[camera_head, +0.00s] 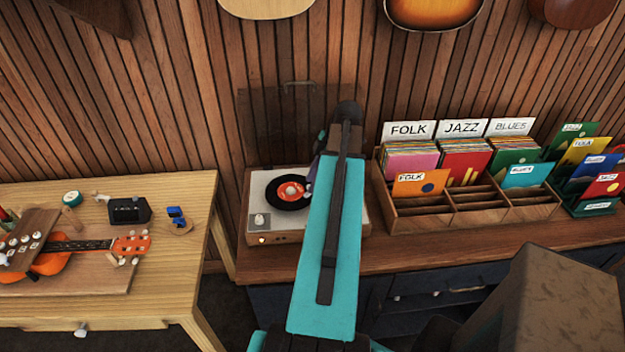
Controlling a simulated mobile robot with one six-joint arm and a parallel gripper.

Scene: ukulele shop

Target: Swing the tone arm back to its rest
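The record player (259,204) stands on the dark wooden counter, with a pale top and a wooden front. A black record with an orange label (288,193) lies on its platter. The tone arm cannot be made out; my teal arm covers the right part of the player. My gripper is almost wholly hidden behind that arm. Only small dark parts by the wrist show beside it, above and at the record's right edge. Whether the gripper is open or touches anything cannot be seen.
A record rack (405,217) with FOLK, JAZZ and BLUES dividers stands close right of the player. More sleeves (590,170) stand farther right. A wooden workbench (190,270) with an orange ukulele (50,262) and small tools is at left. A slatted wall rises behind.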

